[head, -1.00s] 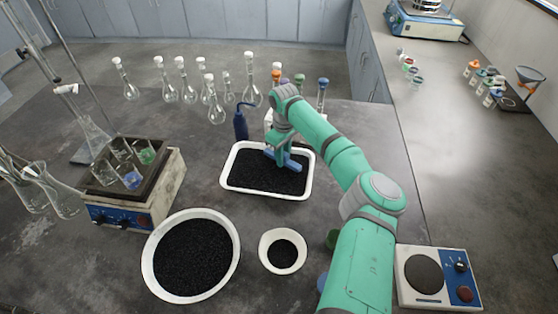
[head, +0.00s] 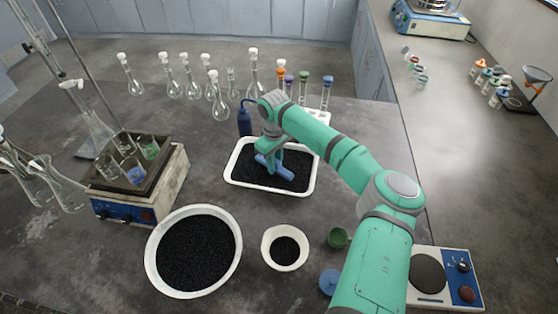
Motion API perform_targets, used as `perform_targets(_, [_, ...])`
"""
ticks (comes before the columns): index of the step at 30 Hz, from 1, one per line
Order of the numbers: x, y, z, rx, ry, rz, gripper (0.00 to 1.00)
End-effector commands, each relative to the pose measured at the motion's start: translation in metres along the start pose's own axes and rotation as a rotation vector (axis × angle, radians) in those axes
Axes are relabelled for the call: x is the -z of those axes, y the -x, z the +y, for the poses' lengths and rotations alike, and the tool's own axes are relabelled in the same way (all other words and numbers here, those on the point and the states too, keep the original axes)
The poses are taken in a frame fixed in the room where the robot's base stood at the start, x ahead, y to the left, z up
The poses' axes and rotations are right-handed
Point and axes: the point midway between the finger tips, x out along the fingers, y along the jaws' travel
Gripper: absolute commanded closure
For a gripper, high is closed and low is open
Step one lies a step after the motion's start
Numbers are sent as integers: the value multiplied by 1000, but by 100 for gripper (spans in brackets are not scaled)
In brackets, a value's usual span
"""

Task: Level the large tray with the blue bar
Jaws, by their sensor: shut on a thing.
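The large tray (head: 306,193) is white and rectangular, with black granules (head: 246,168) spread inside it. My gripper (head: 270,157) is over the tray and shut on the blue bar (head: 285,171). The bar lies slantwise across the tray's middle, at the granules' surface; whether it touches them is hard to tell. The granules look fairly even, but my gripper and arm hide part of the tray's back and middle.
A large white bowl (head: 152,268) and a small white bowl (head: 270,236), both with black granules, stand in front. A green cup (head: 338,237) and blue lid (head: 329,281) lie near my arm. Glass flasks and a blue bottle (head: 244,121) stand behind the tray.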

Motion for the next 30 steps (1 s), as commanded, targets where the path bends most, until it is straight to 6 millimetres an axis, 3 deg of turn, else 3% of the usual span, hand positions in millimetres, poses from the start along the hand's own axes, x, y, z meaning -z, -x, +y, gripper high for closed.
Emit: perform_targets(30, [0,-1,-80,2,3,-2,100])
